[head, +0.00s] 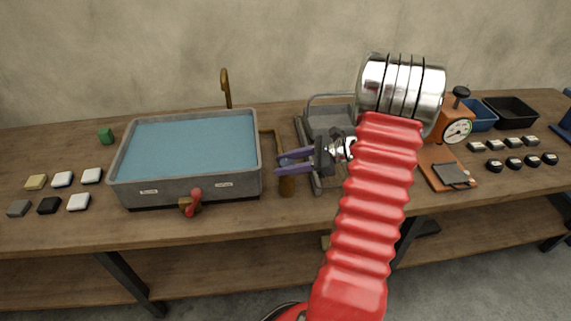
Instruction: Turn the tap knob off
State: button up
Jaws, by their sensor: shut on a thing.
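My gripper (282,164), with purple fingers, reaches in from the right and is shut on the small blue knob (287,162) on top of a brown upright post (287,184). The fingers hide part of the knob, so its turned position cannot be told. A thin brass pipe (272,140) stands behind the post, beside the basin. A brass spout (227,90) rises behind the grey basin (186,188), which holds blue water (190,145). A brass fitting with a red handle (193,202) sits on the basin's front wall.
A grey metal tray with a rail (330,118) stands behind my gripper.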

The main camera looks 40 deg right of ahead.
jog(key=shift+w+d+r+n+g, duration=0.1)
jog(key=shift+n+g, duration=0.2)
jog(key=shift+n, duration=0.1)
jog(key=o, duration=1)
jog(key=shift+o, duration=0.2)
jog(key=v, duration=1.3)
jog(key=shift+s+d, duration=0.25)
jog(key=shift+d, duration=0.1)
jog(key=shift+f, duration=0.2)
